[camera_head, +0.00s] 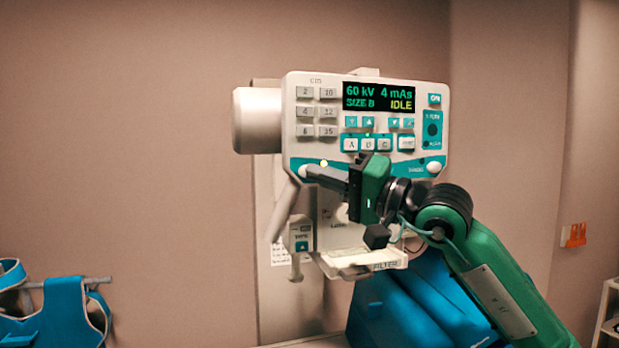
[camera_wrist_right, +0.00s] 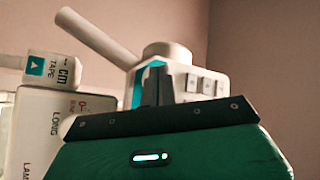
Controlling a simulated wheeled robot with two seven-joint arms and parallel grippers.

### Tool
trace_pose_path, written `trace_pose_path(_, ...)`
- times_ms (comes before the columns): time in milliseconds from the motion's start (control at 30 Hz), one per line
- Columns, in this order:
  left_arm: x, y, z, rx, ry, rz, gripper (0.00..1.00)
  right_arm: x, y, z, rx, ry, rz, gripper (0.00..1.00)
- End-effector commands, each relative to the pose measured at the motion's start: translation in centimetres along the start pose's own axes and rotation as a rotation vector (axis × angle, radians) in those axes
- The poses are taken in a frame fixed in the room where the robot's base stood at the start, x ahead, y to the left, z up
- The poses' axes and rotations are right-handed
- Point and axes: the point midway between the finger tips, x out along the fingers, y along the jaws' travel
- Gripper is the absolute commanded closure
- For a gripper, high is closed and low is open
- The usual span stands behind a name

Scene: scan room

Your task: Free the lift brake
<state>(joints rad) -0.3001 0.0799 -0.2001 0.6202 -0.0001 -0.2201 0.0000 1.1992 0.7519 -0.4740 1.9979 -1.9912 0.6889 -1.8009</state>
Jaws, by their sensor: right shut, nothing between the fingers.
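The white X-ray head has a control panel (camera_head: 330,110) whose display reads 60 kV, 4 mAs, SIZE B, IDLE. I cannot read which control is marked as the lift brake. A pale round knob sits at each lower corner; the right knob (camera_head: 434,167) is clear, the left one is partly behind my fingertips. The wrist view shows the shut fingers (camera_wrist_right: 158,86) before a round white part (camera_wrist_right: 158,49).
A slanting white handle (camera_head: 284,212) hangs at the panel's left; it also shows in the wrist view (camera_wrist_right: 97,37). A tape box (camera_head: 301,238) and a filter tray (camera_head: 375,262) are below. Blue padding (camera_head: 420,300) stands beneath. Open space lies left of the head.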

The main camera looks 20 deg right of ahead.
Motion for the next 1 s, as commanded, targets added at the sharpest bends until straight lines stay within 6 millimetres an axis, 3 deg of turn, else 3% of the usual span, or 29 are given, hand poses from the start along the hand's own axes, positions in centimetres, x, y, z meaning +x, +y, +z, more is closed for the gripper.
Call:
trace_pose_path(233, 0.3, 0.0, 0.0, 0.0, 0.0, 0.0, 1.0, -0.2, -0.1, 0.2, -0.001, 0.0, 0.0, 1.0)
trace_pose_path(700, 3.2, 0.1, 0.3, 0.0, 0.0, 0.0, 1.0, -3.5, -2.3, 2.5, -0.002, 0.001, -0.001, 1.0)
trace_pose_path(1000, 3.5, 0.1, 0.3, 0.0, 0.0, 0.0, 1.0, -4.2, -3.0, 3.0, 0.001, 0.0, 0.001, 1.0)
